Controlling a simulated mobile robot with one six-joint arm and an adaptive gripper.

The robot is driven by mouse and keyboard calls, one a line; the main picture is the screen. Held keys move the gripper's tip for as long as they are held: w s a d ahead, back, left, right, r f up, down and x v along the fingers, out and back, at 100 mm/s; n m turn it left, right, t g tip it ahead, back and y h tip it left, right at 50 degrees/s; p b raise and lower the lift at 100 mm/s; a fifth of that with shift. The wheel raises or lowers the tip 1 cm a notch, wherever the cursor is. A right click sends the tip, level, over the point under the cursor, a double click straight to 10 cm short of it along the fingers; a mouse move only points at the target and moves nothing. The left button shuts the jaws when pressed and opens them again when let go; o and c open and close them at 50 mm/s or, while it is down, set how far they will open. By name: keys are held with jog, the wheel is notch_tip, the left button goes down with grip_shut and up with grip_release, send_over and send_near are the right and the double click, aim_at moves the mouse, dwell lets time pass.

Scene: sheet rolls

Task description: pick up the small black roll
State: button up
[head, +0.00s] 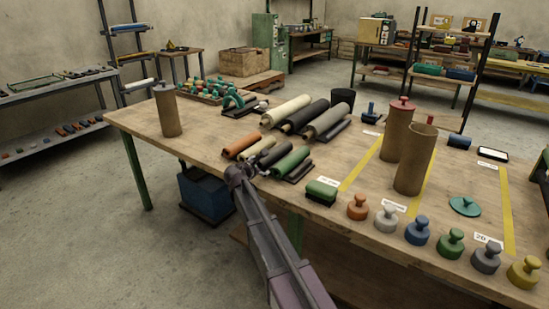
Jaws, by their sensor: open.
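The small black roll (276,153) lies on the wooden table (213,143) in the front row of short rolls, between a cream roll (257,151) and a green roll (292,161). My arm reaches up from the bottom of the head view. My gripper (258,170) is at the near end of this front row, close to the near ends of the cream and black rolls. It is open, and its small fingers partly cover those ends. I cannot tell whether it touches a roll.
An orange roll (241,145) lies at the row's left. Longer cream (286,111), black (305,117) and grey (328,119) rolls lie behind. Brown upright tubes (414,160) and several knobbed weights (386,219) stand to the right. The table's left part is mostly free.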

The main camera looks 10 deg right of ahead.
dwell(0.3)
jog(key=c, duration=1.1)
jog(key=shift+r, duration=0.15)
notch_tip(320, 180, up, 10)
jog(key=p, duration=1)
notch_tip(320, 180, up, 9)
jog(key=p, duration=0.9)
dwell(0.4)
